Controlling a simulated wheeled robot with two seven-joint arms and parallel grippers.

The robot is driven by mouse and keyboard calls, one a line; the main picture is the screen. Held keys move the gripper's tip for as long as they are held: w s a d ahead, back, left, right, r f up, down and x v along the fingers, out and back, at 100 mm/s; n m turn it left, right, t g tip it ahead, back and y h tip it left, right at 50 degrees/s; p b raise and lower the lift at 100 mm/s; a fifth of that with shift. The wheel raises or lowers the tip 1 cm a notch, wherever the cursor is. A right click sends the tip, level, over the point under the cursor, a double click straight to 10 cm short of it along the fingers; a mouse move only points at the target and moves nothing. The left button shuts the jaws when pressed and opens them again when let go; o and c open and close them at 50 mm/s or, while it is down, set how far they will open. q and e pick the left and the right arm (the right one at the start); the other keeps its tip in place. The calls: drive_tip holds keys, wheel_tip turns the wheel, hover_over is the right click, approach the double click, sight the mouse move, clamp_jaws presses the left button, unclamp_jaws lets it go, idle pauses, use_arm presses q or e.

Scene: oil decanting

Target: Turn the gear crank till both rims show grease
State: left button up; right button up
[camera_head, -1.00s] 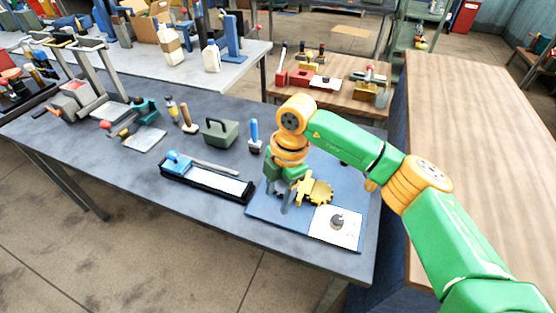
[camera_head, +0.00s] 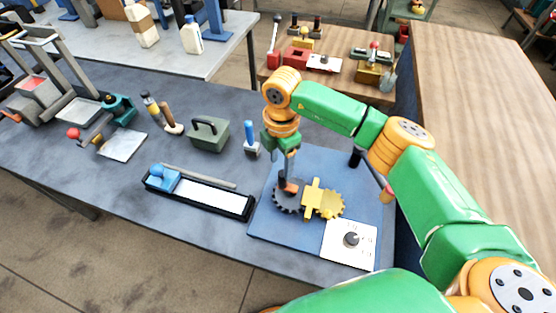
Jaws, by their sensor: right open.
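A blue board (camera_head: 275,228) on the grey bench bears a dark toothed gear (camera_head: 283,201) and a yellow gear (camera_head: 328,206), side by side with a yellow bracket (camera_head: 311,193) between them. My right gripper (camera_head: 289,182) is open and points down over the dark gear. A small orange-brown piece (camera_head: 291,188) shows at its fingertips; I cannot tell whether they touch it or whether it is the crank handle. I cannot make out grease on either rim. My left gripper is not in view.
A white plate with a black knob (camera_head: 352,239) sits at the board's front right corner. A black post (camera_head: 356,156) stands at its back right. A black tray (camera_head: 241,209) and a green toolbox (camera_head: 208,135) stand to the left.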

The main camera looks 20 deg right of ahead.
sight(282, 173)
drive_tip(key=f, duration=0.1)
drive_tip(key=s+f, duration=0.1)
drive_tip(key=f, duration=0.1)
drive_tip(key=shift+s+f+p, duration=0.1)
drive_tip(key=shift+s+p, duration=0.2)
drive_tip(key=shift+p, duration=0.1)
drive_tip(key=shift+w+f, duration=0.15)
drive_tip(key=shift+f, duration=0.05)
drive_tip(key=shift+w+f, duration=0.15)
drive_tip(key=shift+w, duration=0.15)
drive_tip(key=shift+c, duration=0.2)
drive_tip(key=shift+s, duration=0.1)
clamp_jaws()
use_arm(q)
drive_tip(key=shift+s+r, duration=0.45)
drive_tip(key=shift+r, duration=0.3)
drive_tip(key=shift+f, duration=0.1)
